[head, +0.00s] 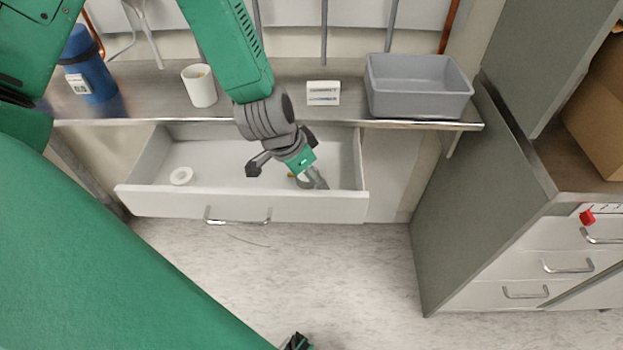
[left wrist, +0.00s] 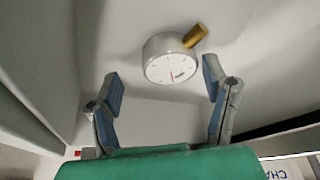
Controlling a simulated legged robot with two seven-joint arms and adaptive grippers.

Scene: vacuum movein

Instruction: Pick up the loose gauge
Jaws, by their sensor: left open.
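The loose gauge (left wrist: 171,58) has a round white dial, a grey case and a brass stem (left wrist: 195,36). It lies in the open drawer (head: 160,202). In the head view my left gripper mostly hides the gauge, and only a bit of brass (head: 291,176) shows. My left gripper (head: 312,182) reaches down into the drawer from above. In the left wrist view its two fingers (left wrist: 161,68) are spread apart and empty. The gauge sits just beyond the fingertips, between their lines and nearer the right finger.
A white ring (head: 181,176) lies at the drawer's left. On the counter (head: 240,112) above are a blue canister (head: 90,65), a white cup (head: 199,88), a small labelled box (head: 323,93) and a grey bin (head: 418,88). A grey cabinet (head: 450,200) stands right.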

